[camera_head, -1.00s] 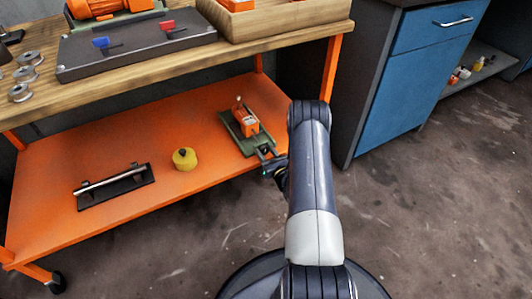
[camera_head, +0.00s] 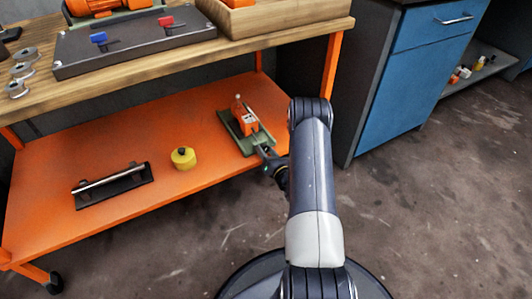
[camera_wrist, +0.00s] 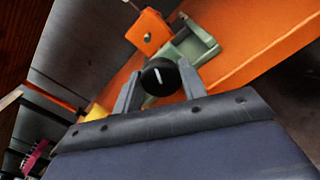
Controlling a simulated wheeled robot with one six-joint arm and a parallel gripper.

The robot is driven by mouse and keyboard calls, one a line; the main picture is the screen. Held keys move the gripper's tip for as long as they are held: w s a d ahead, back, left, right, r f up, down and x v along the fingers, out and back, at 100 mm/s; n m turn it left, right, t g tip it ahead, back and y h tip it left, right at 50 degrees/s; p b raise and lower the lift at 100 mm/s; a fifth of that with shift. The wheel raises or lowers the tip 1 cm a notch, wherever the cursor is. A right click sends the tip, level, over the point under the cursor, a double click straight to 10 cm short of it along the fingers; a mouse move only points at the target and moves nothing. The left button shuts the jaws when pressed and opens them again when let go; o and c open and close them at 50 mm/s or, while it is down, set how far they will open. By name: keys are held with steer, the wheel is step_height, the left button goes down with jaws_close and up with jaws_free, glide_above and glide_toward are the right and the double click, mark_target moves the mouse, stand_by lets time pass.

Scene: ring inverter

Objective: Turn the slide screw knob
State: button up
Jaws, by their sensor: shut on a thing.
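The slide unit, an orange block (camera_head: 246,122) on a green base (camera_head: 232,131), sits on the lower orange shelf. In the wrist view its orange block (camera_wrist: 147,32) and green base (camera_wrist: 192,44) are behind the knob. The round black slide screw knob (camera_wrist: 160,77) has a white line on its face, tilted slightly from upright. My gripper (camera_wrist: 161,80) is shut on the knob, one finger at each side. In the head view my gripper (camera_head: 263,150) reaches the near end of the green base, and the knob cannot be made out there.
On the shelf are a yellow knob-like piece (camera_head: 183,158) and a black plate with a metal bar (camera_head: 113,185). The wooden tabletop (camera_head: 140,73) overhangs above. An orange table leg (camera_head: 332,72) and a blue cabinet (camera_head: 398,98) stand to the right. Open floor is in front.

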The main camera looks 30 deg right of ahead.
steer(key=shift+m, duration=0.9)
steer(key=o, duration=1)
